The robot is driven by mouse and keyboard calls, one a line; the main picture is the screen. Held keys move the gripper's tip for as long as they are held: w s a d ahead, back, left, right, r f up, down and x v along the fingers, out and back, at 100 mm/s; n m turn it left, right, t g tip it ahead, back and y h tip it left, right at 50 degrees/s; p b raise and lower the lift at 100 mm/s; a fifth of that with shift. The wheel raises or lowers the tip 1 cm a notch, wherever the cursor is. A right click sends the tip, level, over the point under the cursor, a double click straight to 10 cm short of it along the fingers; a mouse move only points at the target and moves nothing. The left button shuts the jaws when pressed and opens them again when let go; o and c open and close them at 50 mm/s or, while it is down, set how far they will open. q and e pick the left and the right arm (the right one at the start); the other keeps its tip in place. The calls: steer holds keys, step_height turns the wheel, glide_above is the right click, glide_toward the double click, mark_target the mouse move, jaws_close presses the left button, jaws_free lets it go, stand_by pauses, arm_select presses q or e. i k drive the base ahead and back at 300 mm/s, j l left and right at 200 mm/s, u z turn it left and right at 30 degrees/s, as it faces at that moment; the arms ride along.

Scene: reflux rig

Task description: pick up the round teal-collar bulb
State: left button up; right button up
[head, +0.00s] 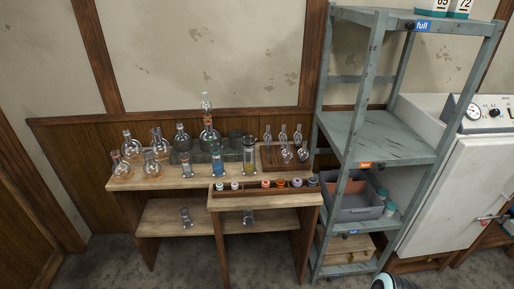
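Several round glass flasks stand on the left of the wooden bench (190,180). They include a back-left flask (128,147), a front-left flask (120,170) and one beside it (151,167), with orange-brown tints low down. A greyer round flask (182,141) stands behind them to the right. Small glass bulbs (287,156) sit at a dark wooden rack (270,161) on the right of the bench. The collars are too small for me to tell which bulb has the teal one.
Tall glassware (208,128) stands mid-bench behind cylinders with blue (216,163) and yellow (249,157) contents. A tray (248,193) of coloured-capped pieces lies in front. A grey shelf unit (365,140) and white cabinet (455,175) stand right. Floor (190,255) shows before the bench.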

mark_target(206, 105)
steer(key=i+j+z, duration=0.15)
steer(key=z, duration=2.6)
steer(key=k+j+z, duration=0.1)
steer(key=j+z, duration=0.15)
steer(key=z, duration=0.15)
steer(key=k+j+z, duration=0.1)
steer(key=j+z, duration=0.15)
steer(key=z, duration=0.15)
steer(key=k+j+z, duration=0.15)
steer(key=z, duration=0.3)
steer(key=k+j, duration=0.2)
steer(key=k, duration=0.25)
steer(key=k+j+z, duration=0.15)
steer(key=k, duration=0.35)
